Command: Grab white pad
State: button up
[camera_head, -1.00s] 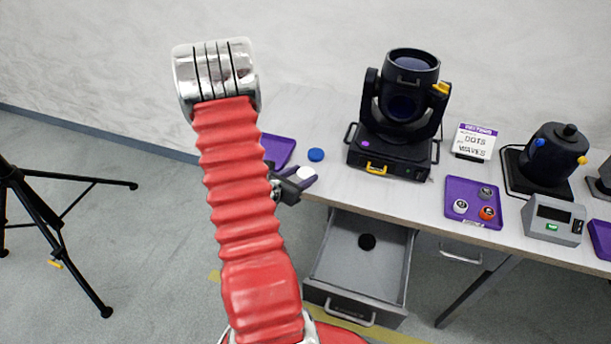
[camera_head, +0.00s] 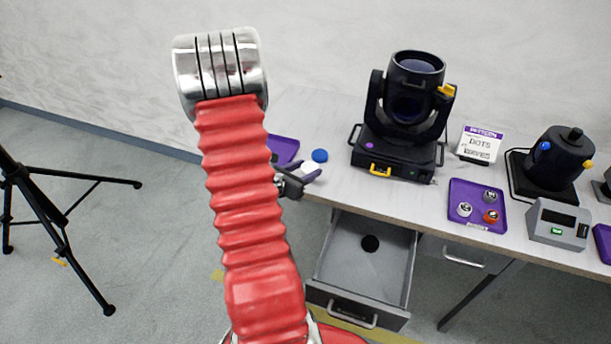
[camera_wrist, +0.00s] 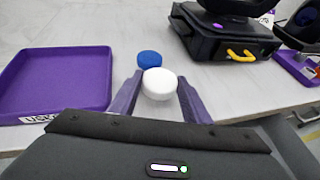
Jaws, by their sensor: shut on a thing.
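The white pad (camera_wrist: 159,84) is a small round disc between the two purple fingers of my gripper (camera_wrist: 157,97) in the wrist view. My gripper is shut on it near the front edge of the table. In the head view the white pad (camera_head: 310,167) shows beside my arm, and my gripper (camera_head: 304,173) is partly hidden by the arm. A blue round pad (camera_wrist: 149,59) lies on the table just behind the white one; it also shows in the head view (camera_head: 320,155).
A purple tray (camera_wrist: 60,82) stands left of my gripper. A black moving-head light (camera_head: 406,110) stands to the right. Below the table edge an open drawer (camera_head: 345,290) holds a black disc (camera_head: 370,243). Another purple tray (camera_head: 460,191) holds small round pieces.

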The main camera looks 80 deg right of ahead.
aim_at(305, 171)
jog(key=shift+r, duration=3.6)
jog(key=shift+w, duration=0.1)
